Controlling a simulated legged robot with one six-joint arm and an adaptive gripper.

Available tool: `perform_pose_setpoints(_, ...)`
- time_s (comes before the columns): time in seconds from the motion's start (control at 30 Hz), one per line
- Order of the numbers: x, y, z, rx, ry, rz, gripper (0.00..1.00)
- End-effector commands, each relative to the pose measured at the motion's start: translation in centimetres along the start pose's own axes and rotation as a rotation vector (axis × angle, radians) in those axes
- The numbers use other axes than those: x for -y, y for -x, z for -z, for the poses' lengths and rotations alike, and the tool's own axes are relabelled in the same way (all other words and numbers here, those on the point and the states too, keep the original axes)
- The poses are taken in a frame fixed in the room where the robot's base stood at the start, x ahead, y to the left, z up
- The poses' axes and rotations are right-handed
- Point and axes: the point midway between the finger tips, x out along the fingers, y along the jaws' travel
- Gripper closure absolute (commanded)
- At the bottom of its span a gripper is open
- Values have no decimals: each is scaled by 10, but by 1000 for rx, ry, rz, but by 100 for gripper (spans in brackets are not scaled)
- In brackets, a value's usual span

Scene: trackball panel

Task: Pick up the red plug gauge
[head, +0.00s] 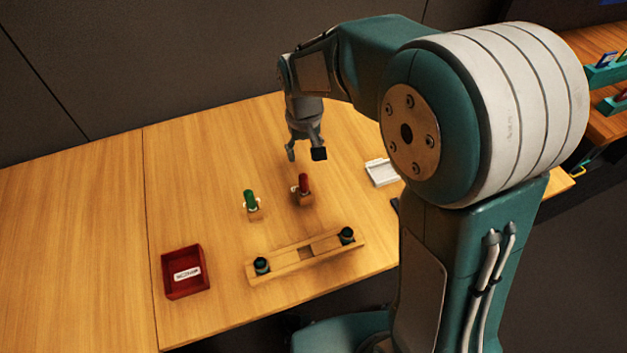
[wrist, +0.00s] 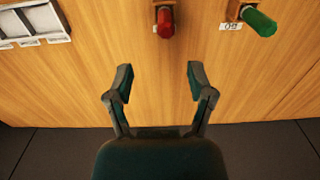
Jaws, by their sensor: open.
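The red plug gauge (head: 304,181) stands in a small wooden holder (head: 303,198) near the middle of the table. In the wrist view the red gauge (wrist: 166,22) is at the top centre, beyond the fingertips. A green plug gauge (head: 249,198) stands in a similar holder to its left; it also shows in the wrist view (wrist: 258,21), right of the red one. My gripper (head: 306,154) is above the table, behind the red gauge and apart from it. In the wrist view my gripper (wrist: 158,82) is open, with nothing between its fingers.
A wooden bar (head: 285,264) with two dark round fittings lies in front of the gauges. A red tray (head: 168,278) with a labelled piece is at front left. A white tray (head: 381,173) lies right of the red gauge. The table's left part is clear.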

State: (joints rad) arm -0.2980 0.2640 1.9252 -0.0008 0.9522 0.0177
Motion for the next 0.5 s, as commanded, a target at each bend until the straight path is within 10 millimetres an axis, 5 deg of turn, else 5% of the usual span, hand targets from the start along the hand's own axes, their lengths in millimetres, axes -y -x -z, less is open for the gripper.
perform_pose_setpoints(0.2, 2, -37, -1, 6, 0, -2, 31)
perform_pose_setpoints(0.5, -5, -66, -6, 4, -2, 4, 31)
